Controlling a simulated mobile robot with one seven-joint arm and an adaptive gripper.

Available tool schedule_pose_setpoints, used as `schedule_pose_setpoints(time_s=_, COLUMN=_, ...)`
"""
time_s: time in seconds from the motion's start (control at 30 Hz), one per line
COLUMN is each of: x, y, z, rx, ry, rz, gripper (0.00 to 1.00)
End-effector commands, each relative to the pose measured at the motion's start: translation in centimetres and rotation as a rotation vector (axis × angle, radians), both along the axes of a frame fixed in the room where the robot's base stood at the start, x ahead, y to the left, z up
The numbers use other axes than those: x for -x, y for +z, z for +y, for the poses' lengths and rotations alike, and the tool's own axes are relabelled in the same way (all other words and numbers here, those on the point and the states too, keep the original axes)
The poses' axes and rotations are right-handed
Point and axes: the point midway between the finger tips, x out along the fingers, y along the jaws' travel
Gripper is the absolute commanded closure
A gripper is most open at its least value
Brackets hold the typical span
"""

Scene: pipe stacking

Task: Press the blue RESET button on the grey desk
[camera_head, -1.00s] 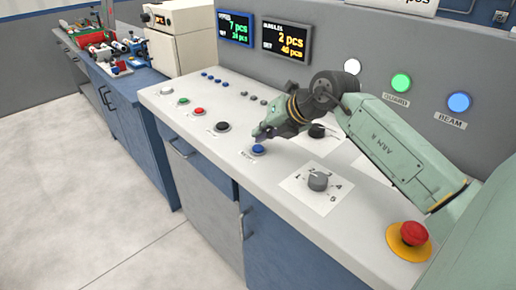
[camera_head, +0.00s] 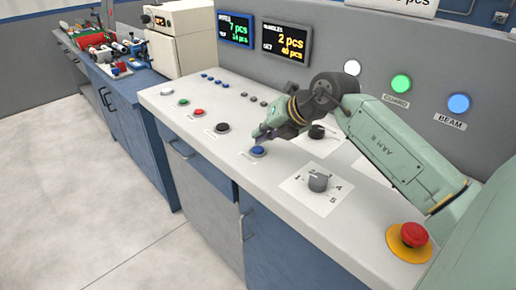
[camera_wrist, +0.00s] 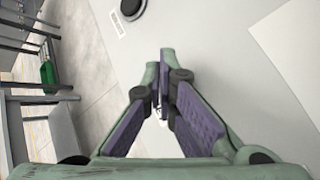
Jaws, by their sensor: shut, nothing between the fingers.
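The blue RESET button (camera_head: 258,151) sits near the front edge of the light grey desk (camera_head: 213,180), with a small label in front of it. My gripper (camera_head: 262,138) is just above and behind the button in the head view. Whether the fingertips touch the button cannot be told. In the wrist view my gripper (camera_wrist: 163,98) is shut and empty, its fingers pointing toward the desk surface. The blue button does not show there, and the fingers cover the middle of that view.
A black button (camera_head: 222,127), a red button (camera_head: 199,111) and a green button (camera_head: 183,101) lie to the left. A rotary dial (camera_head: 318,181) is to the right, with a red emergency button (camera_head: 413,234) farther right. A black knob (camera_head: 317,131) stands behind the gripper.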

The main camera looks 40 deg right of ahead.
Motion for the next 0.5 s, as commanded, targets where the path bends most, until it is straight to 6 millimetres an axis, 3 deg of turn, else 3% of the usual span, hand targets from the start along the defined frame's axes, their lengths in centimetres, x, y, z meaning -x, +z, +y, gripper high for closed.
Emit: schedule_pose_setpoints(time_s=0.5, x=0.00, y=-0.85, z=0.02, rx=0.000, ry=0.000, rz=0.000, gripper=1.00)
